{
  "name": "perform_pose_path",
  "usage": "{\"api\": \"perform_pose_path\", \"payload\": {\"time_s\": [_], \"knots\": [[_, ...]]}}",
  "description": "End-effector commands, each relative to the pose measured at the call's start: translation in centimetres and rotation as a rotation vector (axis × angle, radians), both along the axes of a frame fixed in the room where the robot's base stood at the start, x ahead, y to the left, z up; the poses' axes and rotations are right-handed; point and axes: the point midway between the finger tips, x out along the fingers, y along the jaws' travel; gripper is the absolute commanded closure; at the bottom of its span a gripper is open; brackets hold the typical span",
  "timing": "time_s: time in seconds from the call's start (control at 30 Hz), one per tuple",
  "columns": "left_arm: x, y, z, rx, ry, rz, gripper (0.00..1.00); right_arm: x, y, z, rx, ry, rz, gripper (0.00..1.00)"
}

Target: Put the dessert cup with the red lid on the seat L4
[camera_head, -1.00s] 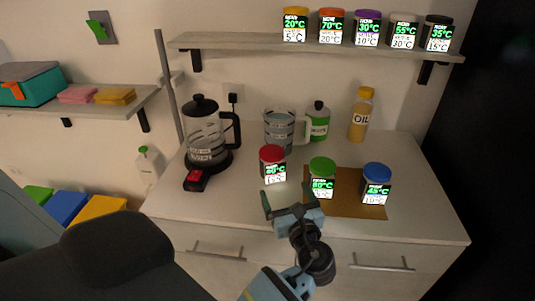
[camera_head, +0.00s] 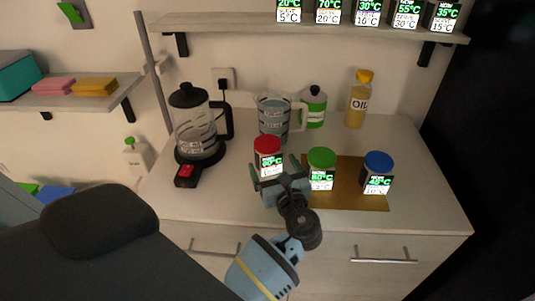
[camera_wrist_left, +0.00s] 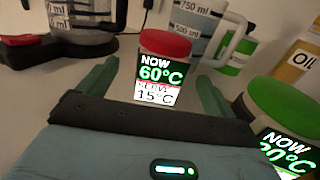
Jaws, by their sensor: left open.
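The dessert cup with the red lid (camera_head: 267,146) stands upright on the counter, left of the brown mat. Its label reads NOW 60°C in the left wrist view (camera_wrist_left: 160,68). My left gripper (camera_head: 279,172) is open just in front of it. In the left wrist view the two green fingers (camera_wrist_left: 157,85) point toward the cup, which shows between and a little beyond their tips. I cannot tell whether they touch it. No seat marked L4 can be made out. My right gripper is not in view.
A green-lidded cup (camera_head: 321,160) stands close right of my left gripper, a blue-lidded cup (camera_head: 377,165) farther right, on the brown mat (camera_head: 347,199). A coffee press (camera_head: 196,125), measuring jug (camera_head: 273,119) and oil bottle (camera_head: 358,99) stand behind. Labelled jars line the shelf (camera_head: 230,23).

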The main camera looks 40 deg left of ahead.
Motion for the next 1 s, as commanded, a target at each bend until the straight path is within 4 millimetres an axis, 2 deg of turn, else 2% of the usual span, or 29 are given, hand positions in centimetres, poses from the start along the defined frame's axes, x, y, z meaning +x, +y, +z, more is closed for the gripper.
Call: {"api": "perform_pose_path", "payload": {"time_s": [0.27, 0.47, 0.6, 0.9, 1.0], "knots": [[0.8, 1.0, 0.2, 0.001, -0.001, 0.000, 0.09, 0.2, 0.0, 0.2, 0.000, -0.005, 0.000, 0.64], [2.6, 3.2, 0.9, 0.002, -0.003, 0.001, 0.09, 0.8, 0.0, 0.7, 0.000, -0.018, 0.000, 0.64], [3.4, 4.3, 0.6, 0.001, 0.001, 0.000, 0.09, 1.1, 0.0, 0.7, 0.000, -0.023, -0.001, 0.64], [3.6, 4.6, 0.6, -0.001, 0.001, -0.001, 0.09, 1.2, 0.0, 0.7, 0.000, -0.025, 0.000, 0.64], [3.6, 4.6, 0.6, -0.001, 0.001, -0.001, 0.22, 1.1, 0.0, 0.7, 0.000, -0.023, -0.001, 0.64]]}}
